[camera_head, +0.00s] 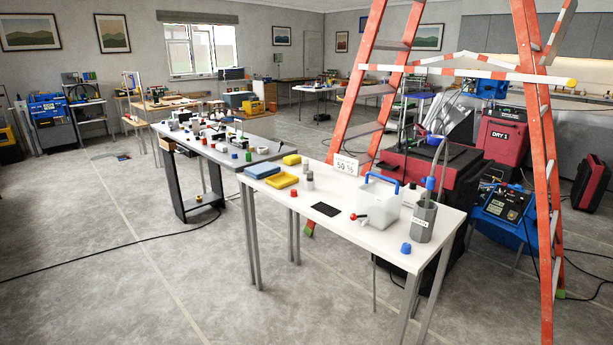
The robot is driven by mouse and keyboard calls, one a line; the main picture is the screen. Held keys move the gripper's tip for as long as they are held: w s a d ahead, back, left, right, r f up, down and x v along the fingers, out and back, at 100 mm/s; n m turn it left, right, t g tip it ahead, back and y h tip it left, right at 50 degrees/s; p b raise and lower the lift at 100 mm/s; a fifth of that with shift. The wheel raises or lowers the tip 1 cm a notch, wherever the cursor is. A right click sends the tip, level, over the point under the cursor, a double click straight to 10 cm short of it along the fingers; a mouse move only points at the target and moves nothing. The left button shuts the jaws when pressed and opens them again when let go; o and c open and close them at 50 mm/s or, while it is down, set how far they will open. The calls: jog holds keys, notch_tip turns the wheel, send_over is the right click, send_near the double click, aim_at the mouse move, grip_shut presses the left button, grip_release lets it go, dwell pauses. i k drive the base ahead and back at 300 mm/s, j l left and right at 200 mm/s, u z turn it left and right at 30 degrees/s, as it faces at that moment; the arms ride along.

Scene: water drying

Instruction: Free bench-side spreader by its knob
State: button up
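An orange stepladder (541,170) stands open behind and to the right of the white bench. A red-and-white striped spreader bar (440,71) runs almost level between its front and rear legs. A yellow knob (572,82) sits at the bar's right end, just past the right leg. My gripper is not in view.
The white bench (350,230) holds a white container with a blue handle (379,200), a grey holder (424,221) and a blue cap (406,248). A red case (503,135) and a blue unit (506,204) stand around the ladder. Floor at the left front is clear except for a cable.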

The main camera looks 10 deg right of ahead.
aim_at(568, 82)
jog(key=i+l+z, duration=0.2)
jog(key=i+z, duration=0.7)
jog(key=i+l, duration=0.35)
jog(key=i, duration=0.75)
